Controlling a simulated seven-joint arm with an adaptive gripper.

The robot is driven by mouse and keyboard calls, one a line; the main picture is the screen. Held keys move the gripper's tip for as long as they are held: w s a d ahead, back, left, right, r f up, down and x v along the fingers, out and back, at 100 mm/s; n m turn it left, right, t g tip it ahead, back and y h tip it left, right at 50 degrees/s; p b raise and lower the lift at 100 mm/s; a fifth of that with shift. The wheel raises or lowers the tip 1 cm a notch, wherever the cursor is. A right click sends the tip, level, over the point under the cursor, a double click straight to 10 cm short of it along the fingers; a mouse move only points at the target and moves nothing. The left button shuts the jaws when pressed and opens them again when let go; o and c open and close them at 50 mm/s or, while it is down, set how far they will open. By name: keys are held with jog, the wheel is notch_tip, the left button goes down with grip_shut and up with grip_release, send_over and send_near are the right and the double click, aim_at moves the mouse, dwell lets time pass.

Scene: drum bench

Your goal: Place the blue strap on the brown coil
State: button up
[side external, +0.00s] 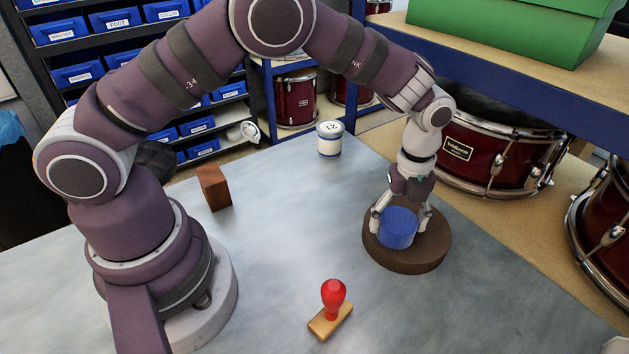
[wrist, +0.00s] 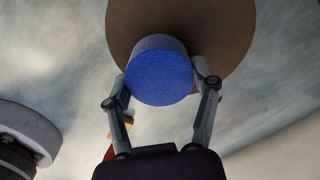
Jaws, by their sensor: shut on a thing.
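The blue strap (side external: 397,229) is a short round roll with a textured blue surface. It is at the brown coil (side external: 410,262), a thick dark-brown disc on the right of the grey table in the side view. My gripper (side external: 401,215) points down over the coil with its fingers on either side of the strap, shut on it. In the wrist view the strap (wrist: 160,75) sits between the fingertips (wrist: 162,84), with the coil (wrist: 222,35) behind it. The strap appears at or just above the coil's top; I cannot tell whether they touch.
A red-handled stamp (side external: 332,306) stands at the table's front. A brown wooden block (side external: 214,187) and a white-and-blue tin (side external: 329,139) stand farther back. Red drums (side external: 500,152) and a blue-edged shelf (side external: 520,75) lie beyond the table's right edge. The middle of the table is clear.

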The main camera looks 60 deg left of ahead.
aim_at(399, 221)
jog(key=o, duration=1.1)
jog(key=shift+f, duration=0.1)
jog(key=shift+o, duration=0.2)
notch_tip(399, 221, up, 15)
jog(key=s+a+n, duration=0.1)
jog(key=a+n, duration=0.1)
jog(key=n, duration=0.1)
jog(key=s+a+r+n+t, duration=0.1)
jog(key=s+a+n, duration=0.3)
jog(key=n, duration=0.7)
jog(key=s+a+r+n+t, duration=0.1)
jog(key=s+a+n+t, duration=0.3)
jog(key=s+n, duration=0.5)
jog(key=shift+s+a+n+t, duration=0.2)
jog(key=shift+a+n+t, duration=0.15)
jog(key=shift+n, duration=0.55)
